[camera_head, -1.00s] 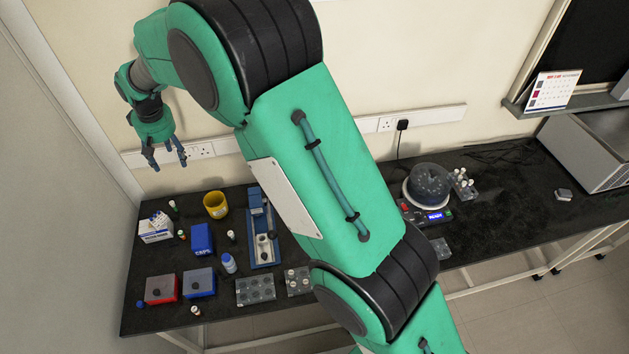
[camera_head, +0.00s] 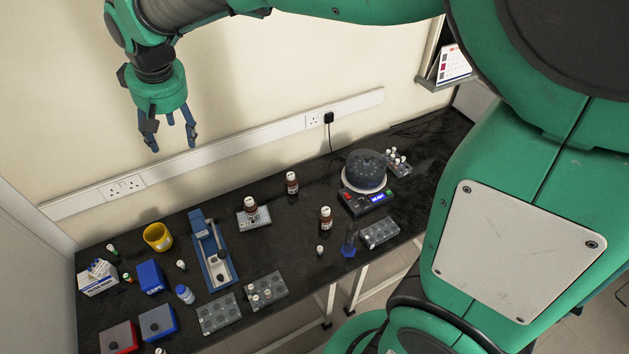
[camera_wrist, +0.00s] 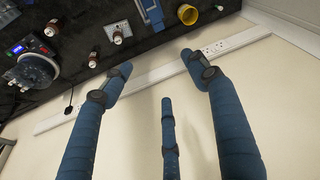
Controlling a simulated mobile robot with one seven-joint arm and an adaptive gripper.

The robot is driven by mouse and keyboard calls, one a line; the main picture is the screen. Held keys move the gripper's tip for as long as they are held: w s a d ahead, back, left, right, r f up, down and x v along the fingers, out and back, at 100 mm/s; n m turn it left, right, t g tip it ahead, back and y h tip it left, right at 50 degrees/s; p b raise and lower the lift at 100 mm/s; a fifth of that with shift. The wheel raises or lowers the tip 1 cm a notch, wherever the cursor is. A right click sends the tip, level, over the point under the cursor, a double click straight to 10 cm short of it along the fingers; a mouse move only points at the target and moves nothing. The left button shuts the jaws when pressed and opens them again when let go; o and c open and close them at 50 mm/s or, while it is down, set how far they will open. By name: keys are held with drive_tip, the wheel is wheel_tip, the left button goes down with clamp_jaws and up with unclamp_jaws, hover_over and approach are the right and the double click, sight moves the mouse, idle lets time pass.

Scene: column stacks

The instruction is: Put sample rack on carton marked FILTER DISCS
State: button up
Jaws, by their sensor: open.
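My gripper (camera_head: 170,138) hangs open and empty in front of the wall, above the back left of the bench; its spread fingers also show in the wrist view (camera_wrist: 157,75). A white printed carton (camera_head: 97,287) stands at the bench's left end with a small item with white tops on it; its print is too small to read. Several clear racks are in view: an empty-looking one (camera_head: 219,314) at the front, one with a few white-capped vials (camera_head: 272,286) beside it, one at the front right (camera_head: 380,232), and one with vials (camera_head: 398,168) behind the centrifuge. Which is the sample rack, I cannot tell.
A blue CAPS box (camera_head: 150,276), yellow tub (camera_head: 158,237), blue slide device (camera_head: 213,250), brown bottles (camera_head: 326,219) and a centrifuge (camera_head: 365,175) crowd the black bench. Red (camera_head: 119,338) and blue (camera_head: 157,322) boxes stand at the front left. The wall with its socket strip is close behind.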

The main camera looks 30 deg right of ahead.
drive_tip(key=s+d+r+m+t, duration=0.15)
drive_tip(key=s+d+r, duration=0.25)
drive_tip(key=s+d, duration=1.05)
drive_tip(key=s+d+f+m, duration=0.1)
drive_tip(key=s+d, duration=0.2)
drive_tip(key=s, duration=0.4)
drive_tip(key=s+d+f+m+h, duration=0.1)
drive_tip(key=s+d, duration=0.3)
drive_tip(key=s, duration=0.4)
drive_tip(key=shift+s+f+m+t, duration=0.2)
drive_tip(key=shift+f+m+t, duration=0.15)
drive_tip(key=shift+f, duration=0.35)
drive_tip(key=shift+d, duration=0.1)
wheel_tip(320, 180, down, 9)
drive_tip(key=b, duration=0.9)
drive_tip(key=shift+f, duration=0.15)
